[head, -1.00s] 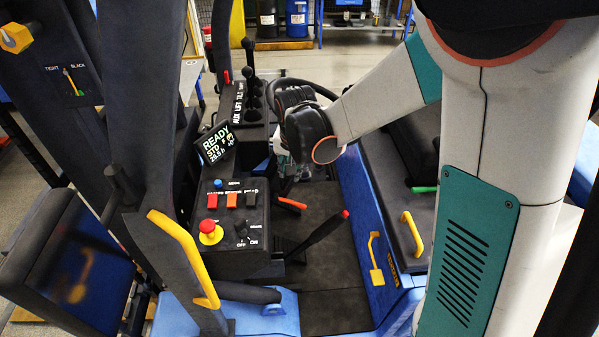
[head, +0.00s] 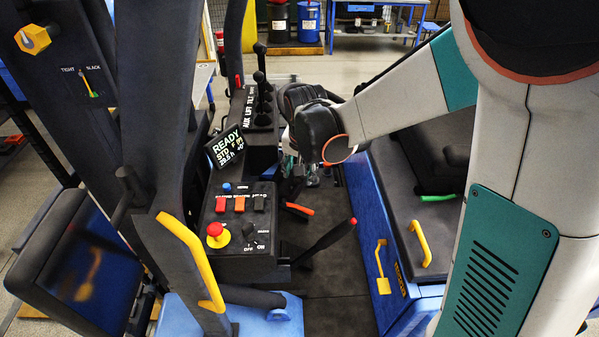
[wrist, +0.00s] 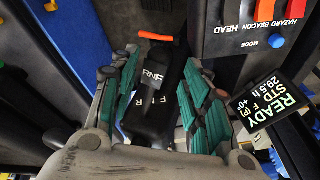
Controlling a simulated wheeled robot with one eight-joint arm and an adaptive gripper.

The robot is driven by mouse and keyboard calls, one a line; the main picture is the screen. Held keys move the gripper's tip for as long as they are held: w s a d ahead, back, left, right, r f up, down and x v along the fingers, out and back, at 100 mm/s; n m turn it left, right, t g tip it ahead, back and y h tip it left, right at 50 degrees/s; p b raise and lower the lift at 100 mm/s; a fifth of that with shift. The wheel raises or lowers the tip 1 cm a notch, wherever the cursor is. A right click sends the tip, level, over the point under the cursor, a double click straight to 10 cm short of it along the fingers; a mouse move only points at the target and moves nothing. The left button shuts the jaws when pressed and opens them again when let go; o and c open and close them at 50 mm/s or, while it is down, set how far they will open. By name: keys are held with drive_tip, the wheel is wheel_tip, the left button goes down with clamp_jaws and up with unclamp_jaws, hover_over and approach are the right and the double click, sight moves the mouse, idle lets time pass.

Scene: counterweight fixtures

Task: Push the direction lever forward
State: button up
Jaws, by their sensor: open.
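In the wrist view a black lever head lettered "RNF" (wrist: 154,74) sits between the fingers of my gripper (wrist: 160,82). I take it for the direction lever. I cannot tell whether either finger touches the lever. My gripper is open, pointing down beside the console, and also shows in the head view (head: 308,174). There my wrist and forearm hide the lever. A dark display (head: 227,146) reads READY, STD and F; it also shows in the wrist view (wrist: 271,107).
An orange-tipped lever (head: 298,209) stands close to my gripper, with a longer red-tipped lever (head: 325,239) nearer. The switch console (head: 238,262) with a red stop button (head: 217,234) is on the left. Hydraulic levers (head: 261,85) stand behind. A blue side panel (head: 368,225) bounds the right.

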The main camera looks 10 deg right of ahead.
drive_tip(key=v, duration=1)
drive_tip(key=shift+s, duration=0.15)
